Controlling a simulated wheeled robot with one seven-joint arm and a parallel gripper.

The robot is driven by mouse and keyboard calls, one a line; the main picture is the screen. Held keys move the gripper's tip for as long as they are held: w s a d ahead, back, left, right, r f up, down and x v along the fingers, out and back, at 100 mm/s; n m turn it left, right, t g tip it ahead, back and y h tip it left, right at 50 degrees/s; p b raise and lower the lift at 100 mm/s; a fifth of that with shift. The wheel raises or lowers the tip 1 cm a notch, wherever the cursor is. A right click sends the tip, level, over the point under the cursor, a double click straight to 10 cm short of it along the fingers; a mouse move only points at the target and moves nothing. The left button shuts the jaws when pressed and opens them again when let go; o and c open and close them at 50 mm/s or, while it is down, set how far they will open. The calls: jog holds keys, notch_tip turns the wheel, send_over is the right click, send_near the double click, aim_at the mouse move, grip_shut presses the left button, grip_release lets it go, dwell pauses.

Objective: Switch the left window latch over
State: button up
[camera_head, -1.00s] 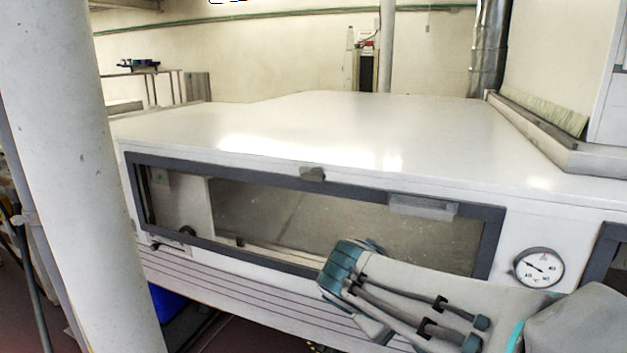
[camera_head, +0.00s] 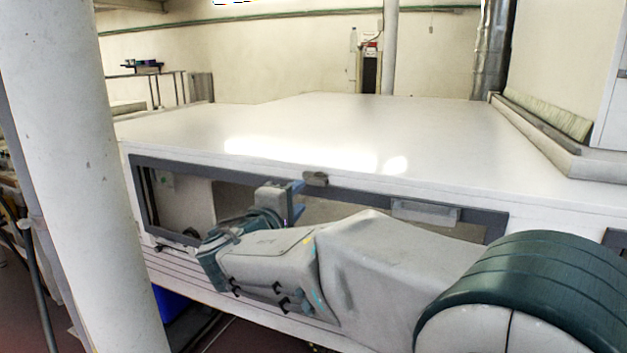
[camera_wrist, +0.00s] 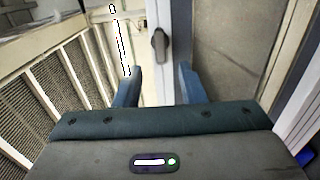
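The window latch (camera_head: 315,179) is a small grey block at the top edge of the dark window frame (camera_head: 360,192). In the wrist view a dark, elongated latch handle (camera_wrist: 160,44) sits on the frame's edge, just beyond my fingertips and roughly between them; it appears to be the same latch. It lies along the frame strip. My gripper (camera_head: 293,194) is in front of the window, just left of the latch. In the wrist view my gripper (camera_wrist: 159,76) is open, its two blue fingers apart with nothing between them. I see no contact with the latch.
A pale rectangular fitting (camera_head: 425,212) sits on the frame's upper right. The white tunnel top (camera_head: 300,130) is wide and bare. A thick pale column (camera_head: 70,170) stands at the left. My arm covers much of the window's lower part.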

aim_at(315, 183)
jog(key=p+x, duration=0.2)
jog(key=x, duration=0.6)
jog(key=shift+w+d, duration=0.15)
jog(key=shift+w, duration=0.25)
grip_shut()
